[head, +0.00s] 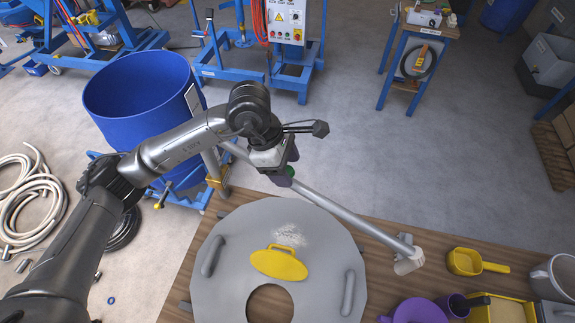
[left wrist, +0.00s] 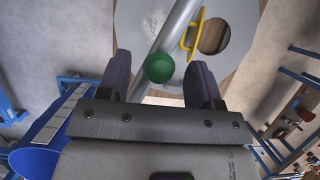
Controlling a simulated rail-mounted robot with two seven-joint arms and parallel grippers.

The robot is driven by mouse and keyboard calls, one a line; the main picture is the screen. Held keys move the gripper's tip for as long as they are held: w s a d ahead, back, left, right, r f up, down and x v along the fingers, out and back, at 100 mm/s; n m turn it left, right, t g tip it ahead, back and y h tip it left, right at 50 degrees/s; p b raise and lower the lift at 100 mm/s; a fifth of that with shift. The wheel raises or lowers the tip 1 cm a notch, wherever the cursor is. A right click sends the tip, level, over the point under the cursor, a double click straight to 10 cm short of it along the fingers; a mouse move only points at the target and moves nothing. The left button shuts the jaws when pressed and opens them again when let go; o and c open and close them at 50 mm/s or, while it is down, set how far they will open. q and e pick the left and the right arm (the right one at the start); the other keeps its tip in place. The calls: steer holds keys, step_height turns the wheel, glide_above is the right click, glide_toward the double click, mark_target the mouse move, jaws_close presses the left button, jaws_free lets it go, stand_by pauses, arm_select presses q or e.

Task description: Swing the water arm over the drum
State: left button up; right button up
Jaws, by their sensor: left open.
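The water arm (head: 340,213) is a grey pipe that slants from a post beside the drum, over the wooden table, to a downturned outlet (head: 408,262). A green ball knob (head: 290,171) sits on the pipe. My left gripper (head: 287,168) is open at the knob. In the left wrist view the green ball (left wrist: 160,67) lies between the two dark fingers, with visible gaps on both sides. The blue drum (head: 135,125) stands open-topped on the floor at the left, and the pipe's free end points away from it. My right gripper is not in view.
A round grey lid (head: 225,285) with a hole, a yellow handle (head: 278,264) and white powder lies on the wooden table (head: 380,297). A yellow scoop (head: 470,262) and purple vessels (head: 418,310) stand at right. Coiled hoses (head: 30,205) lie left.

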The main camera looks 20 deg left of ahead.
arm_select(q)
steer(key=shift+d+f, duration=0.15)
steer(key=shift+f, duration=0.25)
steer(key=shift+c, duration=0.2)
jaws_close()
